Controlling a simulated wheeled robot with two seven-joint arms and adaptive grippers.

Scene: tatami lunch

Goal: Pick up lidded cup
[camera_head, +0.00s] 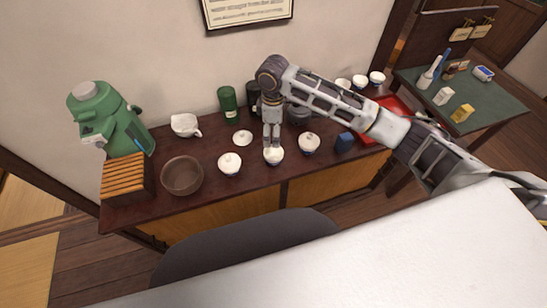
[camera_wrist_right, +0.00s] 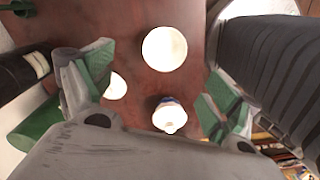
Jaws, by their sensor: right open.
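Several white lidded cups stand along the front of the dark counter (camera_head: 150,212). In the head view, one lidded cup (camera_head: 274,156) is directly below my right gripper (camera_head: 272,144), another lidded cup (camera_head: 230,163) is to its left, and a third lidded cup (camera_head: 309,144) to its right. My right gripper points down, open and empty, its fingertips close to the middle cup; I cannot tell whether they touch it. In the right wrist view, a white cup with a blue band (camera_wrist_right: 170,117) shows between the spread green-padded fingers. My left gripper is out of view.
A brown bowl (camera_head: 182,176), slatted wooden box (camera_head: 126,178) and green machine (camera_head: 108,118) are at left.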

